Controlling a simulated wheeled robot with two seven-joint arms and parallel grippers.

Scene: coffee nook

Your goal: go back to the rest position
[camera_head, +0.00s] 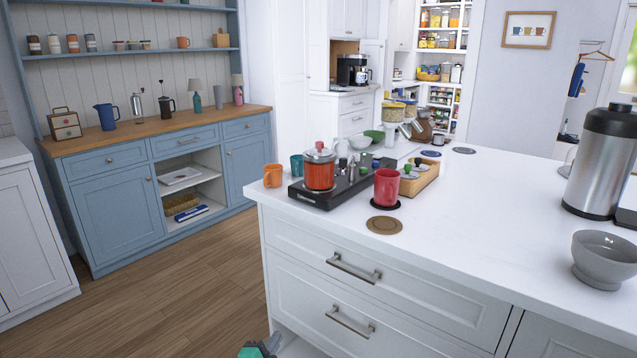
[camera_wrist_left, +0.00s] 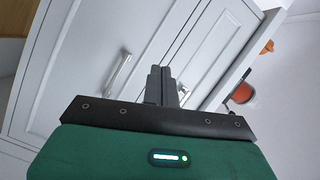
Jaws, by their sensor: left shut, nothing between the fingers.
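My left gripper (camera_wrist_left: 161,84) is shut and empty in the left wrist view, in front of the white drawer fronts of the counter. A small green and dark part of the left gripper (camera_head: 262,348) shows at the bottom edge of the head view, low beside the drawers. My right gripper is not in view.
The white counter (camera_head: 480,200) holds a red pot (camera_head: 319,170) on a black stove (camera_head: 335,192), a red mug (camera_head: 387,187), a grey bowl (camera_head: 603,260) and a steel urn (camera_head: 602,160). Drawer handles (camera_head: 353,268) stick out. Wooden floor (camera_head: 185,290) is clear at the left.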

